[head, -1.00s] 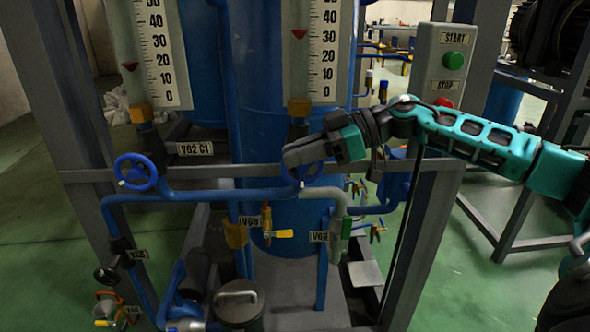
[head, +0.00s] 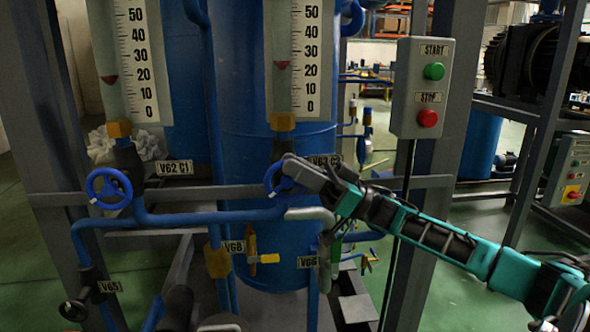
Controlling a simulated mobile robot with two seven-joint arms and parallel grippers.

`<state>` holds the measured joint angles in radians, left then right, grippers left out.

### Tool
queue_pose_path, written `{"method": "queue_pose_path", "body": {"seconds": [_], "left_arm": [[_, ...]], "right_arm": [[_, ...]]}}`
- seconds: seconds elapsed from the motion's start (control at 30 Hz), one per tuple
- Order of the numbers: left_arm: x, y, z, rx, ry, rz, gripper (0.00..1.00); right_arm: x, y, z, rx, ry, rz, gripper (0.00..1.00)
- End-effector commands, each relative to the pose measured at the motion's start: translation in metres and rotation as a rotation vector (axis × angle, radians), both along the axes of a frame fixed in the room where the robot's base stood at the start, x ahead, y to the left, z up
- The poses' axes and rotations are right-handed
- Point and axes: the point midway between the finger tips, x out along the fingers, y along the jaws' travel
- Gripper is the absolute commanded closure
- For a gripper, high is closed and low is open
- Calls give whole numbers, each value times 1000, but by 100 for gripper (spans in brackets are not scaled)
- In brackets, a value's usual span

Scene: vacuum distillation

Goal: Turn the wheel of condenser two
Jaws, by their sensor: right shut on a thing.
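The blue hand wheel of condenser two (head: 271,180) sits on the blue pipe at the middle, beside a label reading V63 C2 (head: 325,160). Only its left part shows; my gripper hides the rest. My right gripper (head: 290,167) reaches in from the lower right and is shut on the wheel's rim. The fingertips are partly hidden. My left gripper is not in view.
A second blue wheel (head: 109,188) by the label V62 C1 (head: 167,168) is at left. A start-stop box (head: 405,88) stands above my right arm. Yellow-handled valve V68 (head: 262,258) and a grey pipe bend (head: 312,214) lie below the gripped wheel.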

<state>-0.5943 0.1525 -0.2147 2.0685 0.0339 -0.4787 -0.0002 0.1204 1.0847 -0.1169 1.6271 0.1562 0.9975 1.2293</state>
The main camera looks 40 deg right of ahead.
Motion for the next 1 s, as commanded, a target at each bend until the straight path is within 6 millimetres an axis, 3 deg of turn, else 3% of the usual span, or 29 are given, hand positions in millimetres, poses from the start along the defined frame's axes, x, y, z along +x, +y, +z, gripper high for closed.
{"method": "queue_pose_path", "body": {"seconds": [0.33, 0.87, 0.9, 1.0], "left_arm": [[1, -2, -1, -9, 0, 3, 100], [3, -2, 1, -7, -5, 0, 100], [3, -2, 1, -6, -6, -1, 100], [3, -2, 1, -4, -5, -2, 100]], "right_arm": [[-1, -3, -2, 121, -73, 0, 100], [-2, -3, -2, 138, -85, 1, 100], [-2, -3, -2, 138, -85, 1, 81], [-2, -3, -2, 137, -85, 1, 71]]}}
